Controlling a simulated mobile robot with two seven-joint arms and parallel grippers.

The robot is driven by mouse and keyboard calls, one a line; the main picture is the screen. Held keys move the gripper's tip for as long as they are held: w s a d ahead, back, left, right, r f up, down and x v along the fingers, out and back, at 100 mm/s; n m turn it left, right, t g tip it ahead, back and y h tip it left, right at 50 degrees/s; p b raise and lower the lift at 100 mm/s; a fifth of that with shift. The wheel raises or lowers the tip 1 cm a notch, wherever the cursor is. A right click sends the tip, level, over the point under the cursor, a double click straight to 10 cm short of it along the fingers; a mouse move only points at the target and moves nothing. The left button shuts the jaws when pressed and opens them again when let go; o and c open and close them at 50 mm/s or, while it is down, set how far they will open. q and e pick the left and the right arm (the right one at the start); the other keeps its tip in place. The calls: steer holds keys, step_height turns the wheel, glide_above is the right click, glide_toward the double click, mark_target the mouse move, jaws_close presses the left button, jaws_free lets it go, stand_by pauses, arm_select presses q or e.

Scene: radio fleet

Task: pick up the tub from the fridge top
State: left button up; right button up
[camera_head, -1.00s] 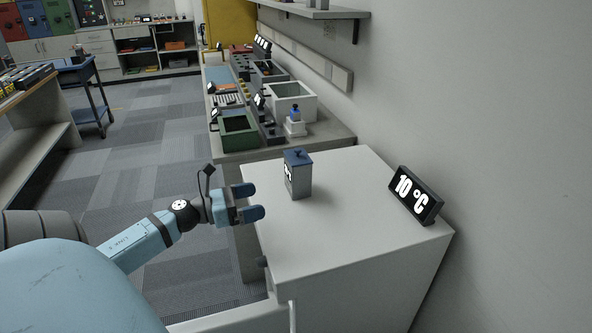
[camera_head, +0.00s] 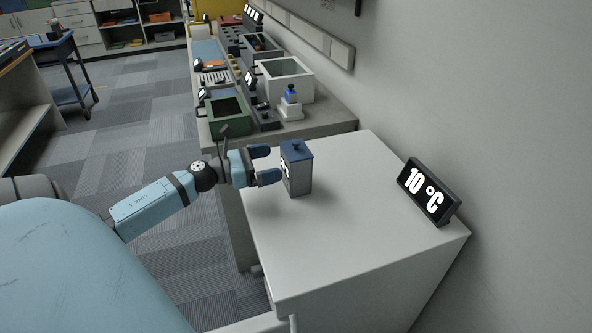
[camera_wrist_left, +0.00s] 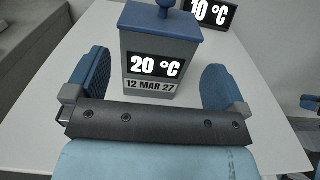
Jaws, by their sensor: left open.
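The tub (camera_head: 298,172) is a small grey box with a blue knobbed lid, standing upright on the white fridge top (camera_head: 350,215). In the left wrist view the tub (camera_wrist_left: 158,62) shows a label reading 20 °C and 12 MAR 27. My left gripper (camera_head: 268,164) is open beside the tub's left side, its blue fingertips close to it. In the left wrist view the gripper (camera_wrist_left: 158,82) has its fingers apart, one towards each side of the tub, with gaps visible. The tub's far side is hidden. My right gripper is out of view.
A black 10 °C display (camera_head: 429,191) stands at the fridge top's right, near the wall. Behind the fridge, a counter (camera_head: 330,122) carries a green bin (camera_head: 226,115), a white bin (camera_head: 286,78) and a small blue-topped item (camera_head: 290,103). The front of the fridge top is clear.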

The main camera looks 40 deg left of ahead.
mark_target(296, 158)
arm_select(q)
steer(key=shift+f+x, duration=0.15)
steer(key=shift+x, duration=1.75)
steer(key=shift+f+x, duration=0.2)
steer(key=shift+x, duration=1.75)
steer(key=shift+c, duration=0.5)
steer(key=shift+a, duration=0.1)
steer(key=c, duration=0.6)
